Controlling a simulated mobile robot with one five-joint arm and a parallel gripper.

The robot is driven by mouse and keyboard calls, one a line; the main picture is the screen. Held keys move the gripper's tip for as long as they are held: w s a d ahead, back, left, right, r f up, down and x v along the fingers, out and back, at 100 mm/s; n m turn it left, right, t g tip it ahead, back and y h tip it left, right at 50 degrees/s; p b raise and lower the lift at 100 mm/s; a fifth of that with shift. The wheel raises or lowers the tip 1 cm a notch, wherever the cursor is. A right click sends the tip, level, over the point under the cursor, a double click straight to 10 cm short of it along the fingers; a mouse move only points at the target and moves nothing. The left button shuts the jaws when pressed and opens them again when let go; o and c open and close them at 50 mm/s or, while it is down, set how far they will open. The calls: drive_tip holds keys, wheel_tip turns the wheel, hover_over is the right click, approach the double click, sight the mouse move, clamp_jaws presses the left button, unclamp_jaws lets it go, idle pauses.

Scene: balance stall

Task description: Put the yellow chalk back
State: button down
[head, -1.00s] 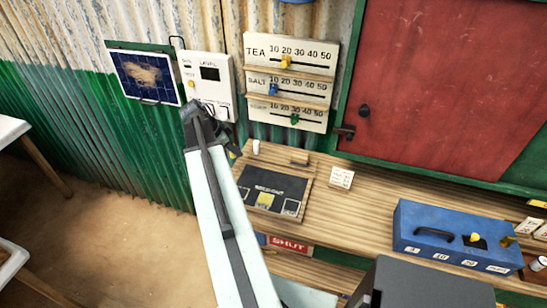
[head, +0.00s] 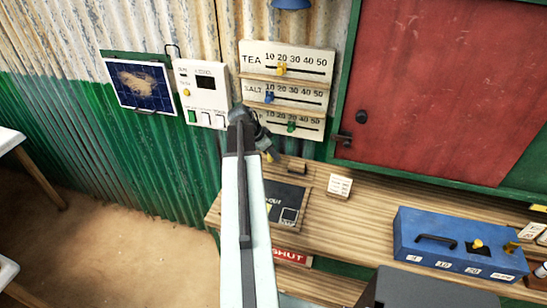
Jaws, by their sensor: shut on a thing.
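My gripper (head: 264,148) is at the end of my raised arm, above the back of the wooden counter and below the slider board. It is small and partly hidden by my own arm. A small yellow piece (head: 269,156), apparently the yellow chalk, shows at its fingertips, and the gripper is shut on it. The black slate (head: 284,196) in its wooden frame lies on the counter below and is partly covered by my arm. A small dark-topped wooden block (head: 292,166) sits just behind the slate, right of the gripper.
The slider board (head: 287,88) hangs on the corrugated wall behind, beside a white switch panel (head: 203,95). A small white card (head: 339,187) stands on the counter (head: 360,215). A blue box (head: 455,243) sits at the right. A red shutter (head: 440,90) rises behind.

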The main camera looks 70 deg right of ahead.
wheel_tip(320, 180, down, 3)
drive_tip(key=shift+w+b, duration=0.1)
drive_tip(key=shift+b, duration=0.5)
drive_tip(key=shift+r, duration=0.25)
drive_tip(key=c, duration=1.7)
unclamp_jaws()
drive_tip(key=shift+f, duration=0.25)
drive_tip(key=o, duration=0.4)
drive_tip(key=shift+r, duration=0.1)
drive_tip(key=shift+o, duration=0.2)
drive_tip(key=shift+r+p, duration=0.35)
drive_tip(key=shift+p, duration=0.05)
drive_tip(key=p+v, duration=1)
drive_tip(key=v, duration=0.1)
drive_tip(key=shift+w+a+r, duration=0.15)
drive_tip(key=shift+a+r, duration=0.05)
drive_tip(key=shift+a, duration=0.05)
